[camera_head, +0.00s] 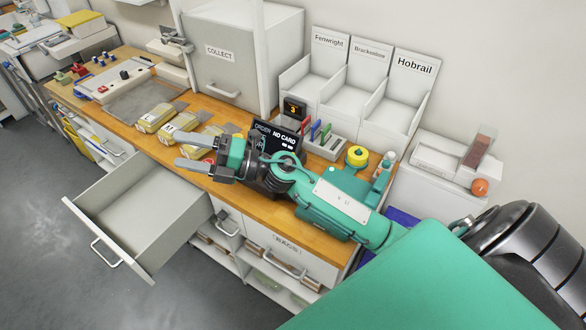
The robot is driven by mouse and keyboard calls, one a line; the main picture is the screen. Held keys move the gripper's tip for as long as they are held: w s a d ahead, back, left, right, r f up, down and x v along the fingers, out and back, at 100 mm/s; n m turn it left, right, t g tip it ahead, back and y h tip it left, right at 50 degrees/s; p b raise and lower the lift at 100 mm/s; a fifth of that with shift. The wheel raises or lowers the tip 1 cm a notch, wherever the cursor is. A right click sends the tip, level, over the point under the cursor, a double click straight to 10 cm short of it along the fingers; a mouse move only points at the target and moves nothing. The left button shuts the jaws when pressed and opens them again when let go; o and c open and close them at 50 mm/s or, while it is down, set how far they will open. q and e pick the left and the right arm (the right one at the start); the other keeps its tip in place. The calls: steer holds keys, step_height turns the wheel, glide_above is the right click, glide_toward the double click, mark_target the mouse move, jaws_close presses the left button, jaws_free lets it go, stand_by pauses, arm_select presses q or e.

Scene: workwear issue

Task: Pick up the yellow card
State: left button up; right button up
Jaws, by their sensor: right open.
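My right gripper (183,150) is open, its two fingers apart and pointing left over the wooden counter, with nothing seen between them. A small rack (322,146) behind my right forearm holds thin upright cards. I make out a red card (305,126), a blue card (315,130) and a green card (325,133). I cannot make out a yellow card there; my arm and the display hide part of this area. My left gripper is not in view.
Several yellow-topped packs (155,117) lie on the counter (229,196) near the fingers. An open, empty drawer (140,210) juts out in front. A COLLECT cabinet (222,70) and labelled bins (390,105) stand behind.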

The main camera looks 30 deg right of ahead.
steer(key=w+d+f+n+g+h, duration=0.2)
steer(key=d+f+n+g+h, duration=0.5)
steer(key=f+n+g+h, duration=0.3)
steer(key=w+d+r+g+h, duration=0.15)
steer(key=d+h, duration=0.25)
steer(key=d, duration=0.5)
steer(key=d+r+g+h, duration=0.15)
steer(key=d+h, duration=0.25)
steer(key=d, duration=0.6)
steer(key=shift+m+t, duration=0.4)
steer(key=shift+t, duration=0.1)
steer(key=f+p, duration=0.1)
steer(key=f, duration=0.3)
steer(key=f+p, duration=0.1)
steer(key=f, duration=0.3)
steer(key=shift+w+a+p, duration=0.15)
steer(key=shift+a+p, duration=0.05)
steer(key=shift+p, duration=0.1)
steer(key=f+p, duration=0.1)
steer(key=f, duration=0.1)
steer(key=s+f+p, duration=0.1)
steer(key=f+p, duration=0.1)
steer(key=shift+d+f, duration=0.2)
steer(key=shift+f, duration=0.05)
steer(key=shift+w+f, duration=0.15)
steer(key=shift+f, duration=0.35)
steer(key=c, duration=1.1)
steer(key=shift+c, duration=0.2)
